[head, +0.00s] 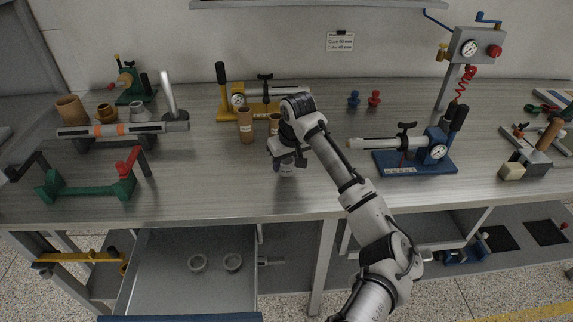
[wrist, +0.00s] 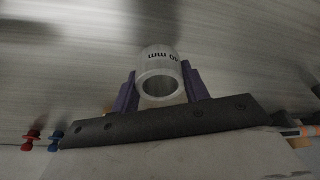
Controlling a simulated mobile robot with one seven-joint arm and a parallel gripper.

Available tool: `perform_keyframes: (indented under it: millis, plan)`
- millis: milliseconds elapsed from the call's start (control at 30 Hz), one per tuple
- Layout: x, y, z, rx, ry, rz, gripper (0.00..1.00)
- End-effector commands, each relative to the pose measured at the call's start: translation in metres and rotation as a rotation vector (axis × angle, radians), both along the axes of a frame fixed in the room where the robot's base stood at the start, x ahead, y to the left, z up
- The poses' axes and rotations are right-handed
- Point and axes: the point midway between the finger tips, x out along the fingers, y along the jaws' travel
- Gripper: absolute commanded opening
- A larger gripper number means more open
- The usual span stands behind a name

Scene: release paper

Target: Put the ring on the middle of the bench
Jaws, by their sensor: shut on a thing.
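My gripper (head: 287,160) is over the middle of the bench (head: 215,190), pointing down. In the wrist view its two purple fingers (wrist: 159,86) are shut on the sides of a pale grey ring (wrist: 158,58) marked "40 mm". The ring's open end faces the camera. In the head view the ring (head: 287,171) shows as a small pale shape below the gripper, partly covered by it. I cannot tell whether its lower end touches the bench top.
Brown tubes (head: 246,126) and a yellow fixture (head: 222,104) stand behind the gripper. A blue fixture (head: 415,160) is to the right, a green stand (head: 90,188) to the left. Blue and red pegs (head: 374,98) stand at the back. Bench around the gripper's front is clear.

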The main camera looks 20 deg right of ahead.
Motion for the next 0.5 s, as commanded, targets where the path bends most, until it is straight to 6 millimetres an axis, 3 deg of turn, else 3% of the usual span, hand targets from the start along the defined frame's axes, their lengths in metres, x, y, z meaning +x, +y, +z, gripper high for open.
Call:
perform_keyframes:
  millis: [167,500]
  plan:
    - [0.000,0.000,-0.019,0.000,0.000,-0.001,0.23]
    - [0.000,0.000,-0.023,0.000,-0.001,0.000,0.22]
